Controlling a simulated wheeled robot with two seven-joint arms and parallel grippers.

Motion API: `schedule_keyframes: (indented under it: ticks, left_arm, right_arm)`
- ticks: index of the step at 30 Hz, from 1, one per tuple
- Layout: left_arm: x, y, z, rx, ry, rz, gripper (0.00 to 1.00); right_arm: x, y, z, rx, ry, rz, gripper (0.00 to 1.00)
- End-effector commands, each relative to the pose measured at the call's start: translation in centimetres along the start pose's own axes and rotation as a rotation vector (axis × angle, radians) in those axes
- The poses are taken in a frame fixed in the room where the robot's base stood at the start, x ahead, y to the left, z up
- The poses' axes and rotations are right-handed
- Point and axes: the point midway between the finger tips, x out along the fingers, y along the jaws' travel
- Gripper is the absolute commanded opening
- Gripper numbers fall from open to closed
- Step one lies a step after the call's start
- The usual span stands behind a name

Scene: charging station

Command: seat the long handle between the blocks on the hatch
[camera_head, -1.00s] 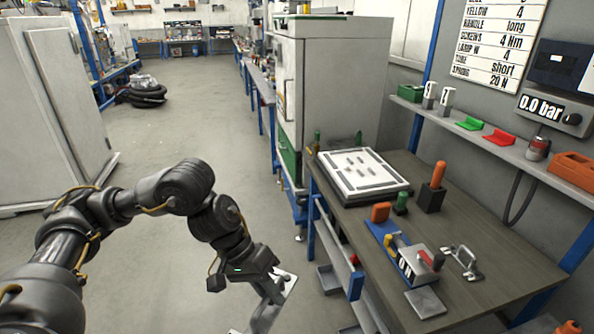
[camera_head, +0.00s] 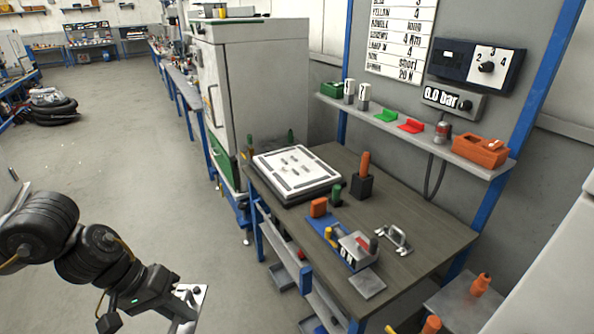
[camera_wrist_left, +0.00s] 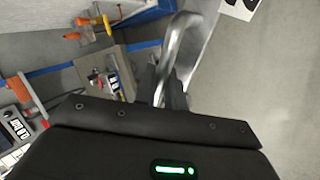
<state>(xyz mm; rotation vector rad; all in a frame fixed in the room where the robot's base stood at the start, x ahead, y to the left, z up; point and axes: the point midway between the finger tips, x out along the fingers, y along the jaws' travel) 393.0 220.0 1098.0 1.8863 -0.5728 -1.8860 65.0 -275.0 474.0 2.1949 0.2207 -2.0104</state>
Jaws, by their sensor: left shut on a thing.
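My left gripper (camera_head: 178,310) is at the lower left of the head view, over the floor and well away from the workbench. It is shut on a silver curved handle (camera_wrist_left: 178,45), which shows close up in the left wrist view. A pale plate (camera_head: 197,298) shows at the handle; I cannot tell whether they are joined. A white square panel (camera_head: 264,160) with dark strips and small blocks lies on the bench and may be the hatch. Another silver handle (camera_head: 393,238) lies on the bench at the right. My right gripper is not in view.
The dark workbench (camera_head: 425,240) also bears an orange-handled tool in a black block (camera_head: 361,187), an orange block (camera_head: 318,207) and a grey box (camera_head: 357,248). A shelf (camera_head: 385,122) runs along the wall behind. A tall cabinet (camera_head: 245,85) stands left of the bench.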

Motion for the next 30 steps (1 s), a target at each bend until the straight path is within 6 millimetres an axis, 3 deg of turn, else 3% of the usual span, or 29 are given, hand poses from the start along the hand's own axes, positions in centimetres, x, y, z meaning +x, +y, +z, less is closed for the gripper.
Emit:
schedule_keyframes:
  ticks: [14, 17, 24, 30]
  left_arm:
    - [0.4, -0.3, 0.0, -0.001, 0.000, 0.001, 0.00]
    - [2.5, -1.6, 0.3, -0.003, -0.006, 0.007, 0.00]
    - [10.6, -6.8, 1.9, -0.004, -0.006, 0.014, 0.00]
    - [14.2, -9.5, 3.1, -0.002, -0.001, 0.003, 0.00]
  right_arm:
    - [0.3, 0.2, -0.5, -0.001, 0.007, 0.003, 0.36]
    - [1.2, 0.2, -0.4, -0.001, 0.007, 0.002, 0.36]
    - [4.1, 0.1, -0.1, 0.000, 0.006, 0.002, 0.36]
    - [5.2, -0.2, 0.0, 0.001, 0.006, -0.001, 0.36]
